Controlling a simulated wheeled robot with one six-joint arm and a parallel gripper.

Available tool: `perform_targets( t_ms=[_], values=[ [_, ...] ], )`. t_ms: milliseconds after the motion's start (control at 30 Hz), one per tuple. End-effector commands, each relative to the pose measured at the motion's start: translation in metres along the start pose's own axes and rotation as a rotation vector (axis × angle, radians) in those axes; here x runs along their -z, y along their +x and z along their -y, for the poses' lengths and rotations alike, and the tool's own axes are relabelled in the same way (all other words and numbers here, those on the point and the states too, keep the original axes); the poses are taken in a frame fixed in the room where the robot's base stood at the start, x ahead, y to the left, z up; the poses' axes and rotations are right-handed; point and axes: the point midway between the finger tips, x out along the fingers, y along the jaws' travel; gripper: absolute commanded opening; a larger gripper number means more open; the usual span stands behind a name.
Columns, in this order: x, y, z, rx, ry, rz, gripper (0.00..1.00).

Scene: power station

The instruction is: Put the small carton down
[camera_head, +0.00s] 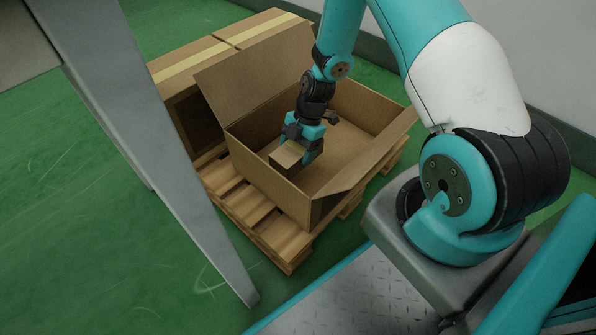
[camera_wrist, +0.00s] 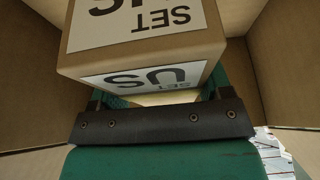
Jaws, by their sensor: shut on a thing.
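The small carton (camera_head: 287,156) is a brown box with a light top. In the wrist view the carton (camera_wrist: 145,50) shows white labels with black print, including "SET". My gripper (camera_head: 301,150) is shut on it, one finger showing on the carton's right side. In the wrist view my gripper (camera_wrist: 160,98) has the carton between its fingers. The carton is inside the large open cardboard box (camera_head: 335,187), near its front left wall. I cannot tell whether the carton's underside touches the box floor.
The open box stands on a wooden pallet (camera_head: 262,226) with its flaps folded outward. A closed taped carton (camera_head: 205,55) stands behind it at the left. A grey metal leg (camera_head: 165,150) crosses the left foreground. The box floor right of my gripper looks clear.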

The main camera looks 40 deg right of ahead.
Motion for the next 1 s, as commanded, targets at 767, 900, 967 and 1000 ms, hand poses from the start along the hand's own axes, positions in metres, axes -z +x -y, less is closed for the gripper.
perform_targets(
  t_ms=[767,900,967,1000],
  values=[
    [-0.023,0.056,0.000,-0.001,0.001,0.000,0.38],
    [-0.024,0.058,0.000,0.000,0.001,0.000,0.79],
    [-0.024,0.058,0.000,0.000,0.001,0.000,0.93],
    [-0.024,0.058,0.000,0.000,0.001,0.000,0.98]
  ],
)
